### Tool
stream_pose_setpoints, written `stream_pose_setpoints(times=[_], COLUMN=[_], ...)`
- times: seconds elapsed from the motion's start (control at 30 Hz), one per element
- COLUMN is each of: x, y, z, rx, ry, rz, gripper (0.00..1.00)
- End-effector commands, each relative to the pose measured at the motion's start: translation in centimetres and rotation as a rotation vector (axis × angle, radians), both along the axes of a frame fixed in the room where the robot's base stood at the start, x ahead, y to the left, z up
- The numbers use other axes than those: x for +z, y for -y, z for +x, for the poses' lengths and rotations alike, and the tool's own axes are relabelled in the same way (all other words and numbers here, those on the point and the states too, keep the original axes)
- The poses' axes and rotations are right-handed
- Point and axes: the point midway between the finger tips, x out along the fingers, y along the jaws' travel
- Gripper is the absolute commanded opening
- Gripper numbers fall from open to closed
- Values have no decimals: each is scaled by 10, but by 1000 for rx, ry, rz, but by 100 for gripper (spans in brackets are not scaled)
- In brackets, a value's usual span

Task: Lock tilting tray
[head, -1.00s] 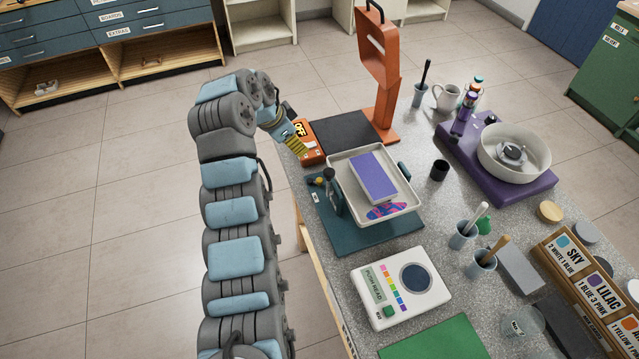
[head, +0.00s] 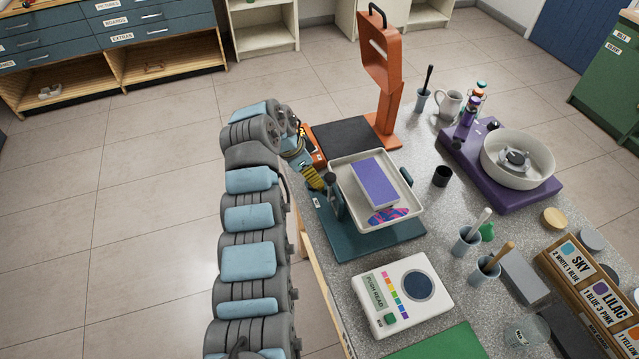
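The tilting tray is a cream shallow tray (head: 404,210) on a dark teal base (head: 372,242), in the middle of the head view. A purple block (head: 374,185) and a pink and blue patterned piece (head: 389,215) lie in it. A dark upright post (head: 335,196) stands at the tray's left side, and a teal handle (head: 406,177) is on its right. My gripper (head: 318,184) is at the base's back left corner, close to the post. Its yellow striped fingers cover the small parts there. Whether they touch or are open is too small to tell.
An orange press-like stand (head: 381,85) with a dark plate (head: 346,136) is behind the tray. A white reader device (head: 402,292) is in front. Cups with tools (head: 468,243) and a purple wheel base with a white bowl (head: 512,163) are to the right. Floor is clear on the left.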

Motion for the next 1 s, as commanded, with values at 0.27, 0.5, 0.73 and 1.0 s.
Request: stream_pose_setpoints(times=[0.27, 0.5, 0.73, 1.0], x=[-31, -51, -61, -62], y=[11, 18, 22, 23], z=[5, 8, 10, 11], rx=[0, -1, 1, 1], ry=[-3, -3, -2, 0], rz=[1, 2, 1, 1], gripper=[49, 49, 49, 49])
